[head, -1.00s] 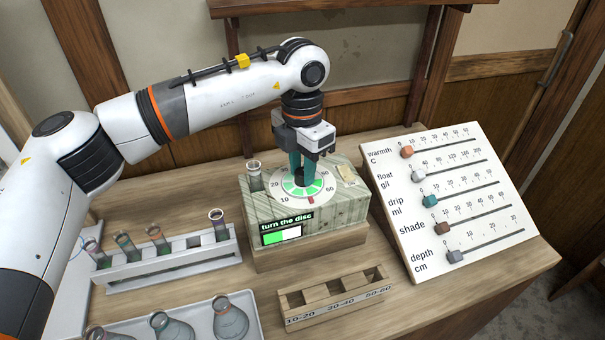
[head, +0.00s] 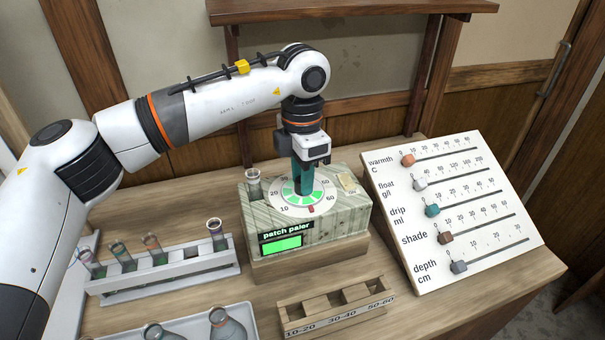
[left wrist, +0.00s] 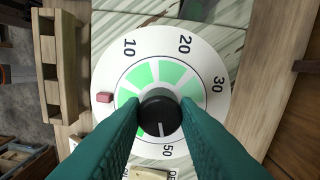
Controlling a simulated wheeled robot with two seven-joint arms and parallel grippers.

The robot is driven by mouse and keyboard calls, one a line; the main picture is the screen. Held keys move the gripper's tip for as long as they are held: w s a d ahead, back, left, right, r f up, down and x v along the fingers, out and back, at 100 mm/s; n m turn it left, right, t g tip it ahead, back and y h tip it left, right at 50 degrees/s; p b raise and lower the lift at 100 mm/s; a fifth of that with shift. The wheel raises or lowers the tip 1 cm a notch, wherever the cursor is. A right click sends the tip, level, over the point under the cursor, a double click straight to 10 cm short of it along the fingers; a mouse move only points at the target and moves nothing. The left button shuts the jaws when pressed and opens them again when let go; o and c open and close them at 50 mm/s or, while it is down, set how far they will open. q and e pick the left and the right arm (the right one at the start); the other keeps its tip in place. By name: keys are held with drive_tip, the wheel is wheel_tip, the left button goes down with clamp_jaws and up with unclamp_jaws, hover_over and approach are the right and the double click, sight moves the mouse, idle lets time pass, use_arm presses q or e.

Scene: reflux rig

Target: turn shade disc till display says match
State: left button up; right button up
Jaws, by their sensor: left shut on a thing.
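The shade disc (head: 277,204) is a white numbered ring with pale green segments, on top of a green-grey streaked box (head: 335,222). It fills much of the left wrist view (left wrist: 112,75), with a black knob (left wrist: 160,113) at its centre and a red marker (left wrist: 104,97) at its edge near 10. My left gripper (head: 304,188) points straight down, its teal fingers (left wrist: 160,108) shut on the knob from both sides. The display (head: 288,243) on the box front reads "patch paler" above a bright green patch. My right gripper is not in view.
A small vial (head: 254,186) stands on the box's back left corner. A tube rack (head: 165,274) stands left, flasks (head: 228,326) on a tray at the front. A wooden slotted rack (head: 335,309) lies in front; a slider board (head: 470,215) leans at the right.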

use_arm(q)
drive_tip(key=o, duration=1)
drive_tip(key=shift+r, duration=0.15)
wheel_tip(320, 180, up, 12)
drive_tip(key=shift+w+f+b, duration=0.1)
drive_tip(key=shift+b, duration=0.5)
